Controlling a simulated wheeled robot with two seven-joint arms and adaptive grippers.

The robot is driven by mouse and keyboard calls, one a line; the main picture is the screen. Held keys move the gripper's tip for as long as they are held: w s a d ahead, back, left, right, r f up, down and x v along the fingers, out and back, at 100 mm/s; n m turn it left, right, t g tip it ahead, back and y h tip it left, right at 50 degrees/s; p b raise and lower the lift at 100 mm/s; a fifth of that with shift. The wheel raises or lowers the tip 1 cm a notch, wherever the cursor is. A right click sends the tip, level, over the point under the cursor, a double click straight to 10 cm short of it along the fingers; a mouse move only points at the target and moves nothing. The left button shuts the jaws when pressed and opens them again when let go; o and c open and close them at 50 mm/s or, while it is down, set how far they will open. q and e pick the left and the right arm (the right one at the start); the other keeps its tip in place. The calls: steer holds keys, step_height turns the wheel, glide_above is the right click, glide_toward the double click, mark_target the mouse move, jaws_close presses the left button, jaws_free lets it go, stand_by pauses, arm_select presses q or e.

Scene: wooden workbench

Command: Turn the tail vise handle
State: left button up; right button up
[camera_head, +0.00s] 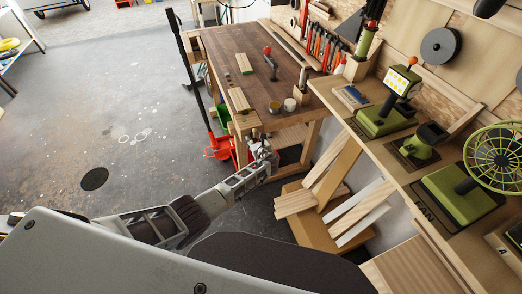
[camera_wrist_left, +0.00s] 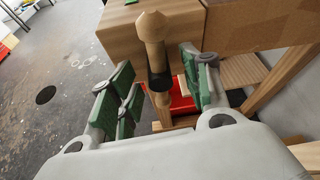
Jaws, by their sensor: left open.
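The tail vise handle (camera_wrist_left: 153,42) is a light wooden rod with a knob on its upper end and a dark collar lower down. In the left wrist view it stands nearly upright between my left gripper's green finger pads. My left gripper (camera_wrist_left: 160,75) is open, with one finger on each side of the handle and visible gaps to it. In the head view my left gripper (camera_head: 262,150) is at the near end of the wooden workbench (camera_head: 225,52), low by its edge. There the handle is too small and covered to make out. My right gripper is not in view.
Loose planks (camera_head: 325,172) lean at the right. A side counter (camera_head: 375,150) carries green machines. A red-handled tool (camera_head: 267,60), wood blocks and small cans are on the bench. The floor at left is open.

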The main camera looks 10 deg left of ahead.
arm_select(q)
steer(key=v, duration=1)
steer(key=shift+s+d, duration=0.15)
steer(key=shift+s, duration=0.15)
stand_by(0.6)
steer(key=shift+n, duration=0.3)
